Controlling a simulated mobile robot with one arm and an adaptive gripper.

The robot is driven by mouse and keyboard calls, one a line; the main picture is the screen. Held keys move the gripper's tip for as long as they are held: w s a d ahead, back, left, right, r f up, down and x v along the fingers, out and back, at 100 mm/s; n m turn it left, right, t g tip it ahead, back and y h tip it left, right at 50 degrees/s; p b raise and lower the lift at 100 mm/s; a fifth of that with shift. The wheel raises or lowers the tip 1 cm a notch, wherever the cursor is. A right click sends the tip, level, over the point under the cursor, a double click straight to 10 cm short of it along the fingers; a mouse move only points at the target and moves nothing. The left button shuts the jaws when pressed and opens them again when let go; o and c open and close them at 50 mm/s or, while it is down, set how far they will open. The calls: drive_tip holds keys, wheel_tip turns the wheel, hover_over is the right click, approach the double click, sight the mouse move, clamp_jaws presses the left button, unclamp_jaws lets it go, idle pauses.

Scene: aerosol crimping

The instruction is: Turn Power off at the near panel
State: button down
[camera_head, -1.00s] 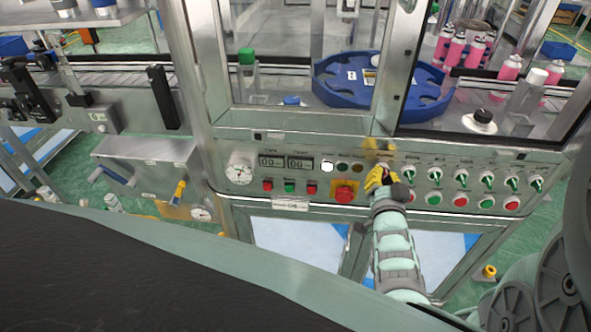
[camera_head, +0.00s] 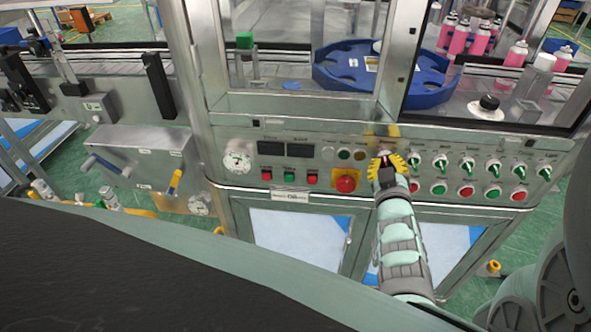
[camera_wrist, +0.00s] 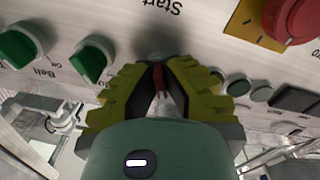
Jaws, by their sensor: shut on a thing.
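The near panel (camera_head: 225,140) spans the front of the machine. My gripper (camera_head: 386,163) is at the panel, right of the red emergency button (camera_head: 346,184) on its yellow plate. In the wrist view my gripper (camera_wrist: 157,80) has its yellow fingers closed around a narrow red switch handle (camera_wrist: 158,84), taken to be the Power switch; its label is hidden. The two displays (camera_head: 271,148) are dark, and the round lamp (camera_head: 327,153) beside them is unlit.
A row of green selector switches (camera_head: 467,166) lies right of my gripper, above red and green buttons (camera_head: 466,191). In the wrist view the closest green switch (camera_wrist: 92,60) is beside the fingers. Glass doors and a blue star wheel (camera_head: 335,75) are above the panel.

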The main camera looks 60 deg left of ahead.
drive_tip(key=shift+f+n, duration=0.2)
drive_tip(key=shift+n, duration=0.5)
drive_tip(key=c, duration=1.1)
unclamp_jaws()
drive_tip(key=shift+r, duration=0.15)
drive_tip(key=v, duration=1.2)
drive_tip(key=shift+w, duration=0.1)
